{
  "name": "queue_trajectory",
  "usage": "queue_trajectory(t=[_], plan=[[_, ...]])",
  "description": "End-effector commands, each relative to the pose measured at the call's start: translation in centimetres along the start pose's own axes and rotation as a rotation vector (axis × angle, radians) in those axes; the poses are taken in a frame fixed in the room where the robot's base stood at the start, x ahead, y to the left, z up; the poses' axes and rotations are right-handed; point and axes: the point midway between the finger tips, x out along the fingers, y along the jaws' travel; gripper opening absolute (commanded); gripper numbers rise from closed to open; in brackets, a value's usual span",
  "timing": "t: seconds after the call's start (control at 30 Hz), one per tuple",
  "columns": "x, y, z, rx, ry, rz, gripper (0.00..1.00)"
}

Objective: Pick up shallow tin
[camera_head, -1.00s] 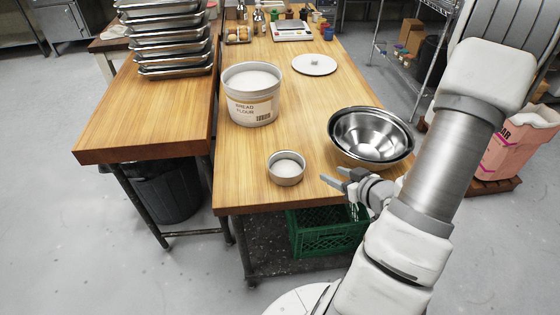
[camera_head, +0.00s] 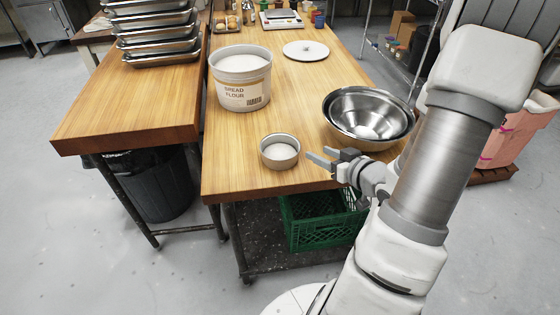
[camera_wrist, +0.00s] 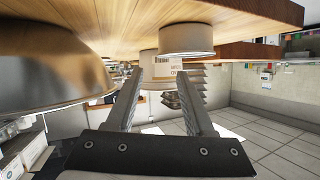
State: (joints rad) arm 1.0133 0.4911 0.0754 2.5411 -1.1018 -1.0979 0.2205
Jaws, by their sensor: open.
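The shallow tin (camera_head: 279,152) is a small round metal tin with a pale inside. It stands on the wooden table near its front edge. In the wrist view the tin (camera_wrist: 187,40) shows from the side, beyond and above the fingers, and the picture is tilted over. My gripper (camera_head: 319,160) is open and empty just to the right of the tin in the head view, with the fingers pointing towards it but apart from it. The gripper (camera_wrist: 160,90) also shows in the wrist view with a clear gap between its fingers.
A bread flour tub (camera_head: 242,85) stands behind the tin, and a round white lid (camera_head: 305,50) lies farther back. A green crate (camera_head: 322,218) sits below the table. The wood left of the tin is clear.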

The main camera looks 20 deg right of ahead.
Motion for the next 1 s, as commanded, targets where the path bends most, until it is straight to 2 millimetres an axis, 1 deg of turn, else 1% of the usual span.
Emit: queue_trajectory(t=[0.03, 0.2, 0.3, 0.4, 0.57, 0.83, 0.9, 1.0], plan=[[0.6, 0.0, 0.5, -0.004, 0.002, 0.0, 0.53], [4.4, -0.1, 0.1, 0.0, -0.001, -0.005, 0.53], [6.1, -0.1, 0.0, 0.0, 0.0, -0.003, 0.53], [7.1, -0.1, 0.0, 0.0, 0.0, -0.001, 0.53], [8.1, -0.1, 0.0, 0.001, 0.0, -0.001, 0.53], [11.9, -0.4, -0.1, -0.001, 0.0, -0.002, 0.53], [12.5, -0.4, -0.1, 0.001, -0.002, -0.001, 0.53], [12.8, -0.4, -0.2, 0.001, -0.001, 0.0, 0.53]])
